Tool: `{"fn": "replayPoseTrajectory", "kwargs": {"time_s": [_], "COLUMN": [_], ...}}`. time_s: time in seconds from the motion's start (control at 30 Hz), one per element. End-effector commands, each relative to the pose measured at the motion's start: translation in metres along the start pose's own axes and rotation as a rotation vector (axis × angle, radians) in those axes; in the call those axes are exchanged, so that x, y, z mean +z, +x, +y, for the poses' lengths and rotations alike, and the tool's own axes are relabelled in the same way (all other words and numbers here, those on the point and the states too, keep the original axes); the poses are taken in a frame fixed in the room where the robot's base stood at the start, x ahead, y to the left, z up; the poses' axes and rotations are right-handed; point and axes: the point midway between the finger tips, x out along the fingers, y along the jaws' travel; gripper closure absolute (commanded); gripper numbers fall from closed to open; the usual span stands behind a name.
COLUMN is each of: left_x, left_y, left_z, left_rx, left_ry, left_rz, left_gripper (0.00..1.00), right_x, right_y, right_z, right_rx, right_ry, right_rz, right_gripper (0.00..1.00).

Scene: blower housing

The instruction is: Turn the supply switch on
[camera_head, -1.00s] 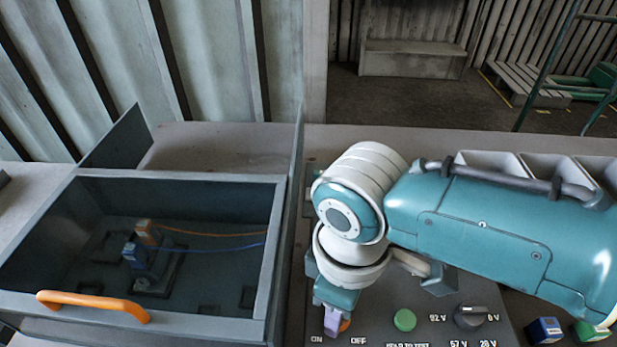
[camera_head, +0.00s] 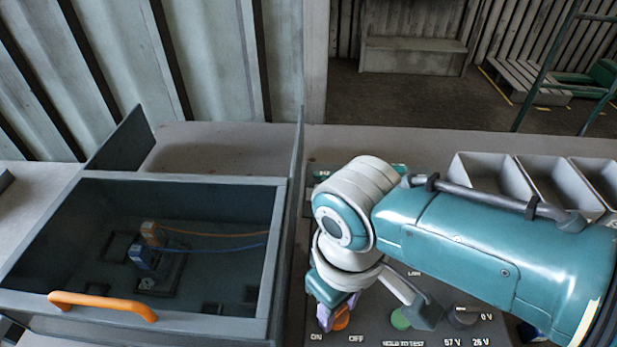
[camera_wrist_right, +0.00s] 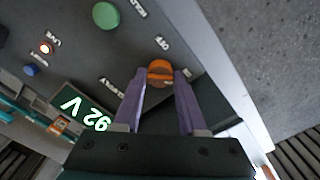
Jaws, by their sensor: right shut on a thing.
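The supply switch is an orange knob (camera_head: 341,318) on the dark control panel (camera_head: 377,325), between the ON and OFF marks. The knob also shows in the right wrist view (camera_wrist_right: 160,72). My right gripper (camera_wrist_right: 160,76) has purple fingers and is shut on the orange knob, one finger on each side. In the head view the right gripper (camera_head: 326,314) is partly hidden under my wrist, and its fingers look tilted. Which mark the knob points to cannot be told. My left gripper is not in view.
A green button (camera_head: 400,318) and a black dial (camera_head: 463,316) are right of the switch. An open box (camera_head: 279,230) with an orange handle (camera_head: 103,305) stands left. Grey bins (camera_head: 490,178) stand behind my arm.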

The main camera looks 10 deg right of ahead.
Motion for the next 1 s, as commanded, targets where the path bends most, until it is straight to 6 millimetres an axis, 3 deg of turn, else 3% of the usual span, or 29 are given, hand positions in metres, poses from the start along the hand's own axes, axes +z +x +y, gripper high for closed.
{"fn": "replayPoseTrajectory", "kwargs": {"time_s": [0.17,0.2,0.47,0.77,1.0], "left_x": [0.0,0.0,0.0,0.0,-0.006], "left_y": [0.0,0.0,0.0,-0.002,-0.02], "left_z": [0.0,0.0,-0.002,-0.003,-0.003], "left_rx": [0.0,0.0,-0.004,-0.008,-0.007], "left_ry": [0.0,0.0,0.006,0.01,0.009], "left_rz": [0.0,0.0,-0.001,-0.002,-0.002], "left_gripper": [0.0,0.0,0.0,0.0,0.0], "right_x": [-0.001,-0.001,0.0,0.0,-0.001], "right_y": [0.0,0.0,0.0,-0.004,-0.043], "right_z": [-0.001,0.0,0.0,0.0,0.0], "right_rx": [-0.001,-0.001,0.0,0.0,0.0], "right_ry": [0.001,0.0,-0.001,-0.001,-0.001], "right_rz": [0.002,0.002,0.001,0.001,0.004], "right_gripper": [1.0,0.58,0.29,0.29,0.29]}}
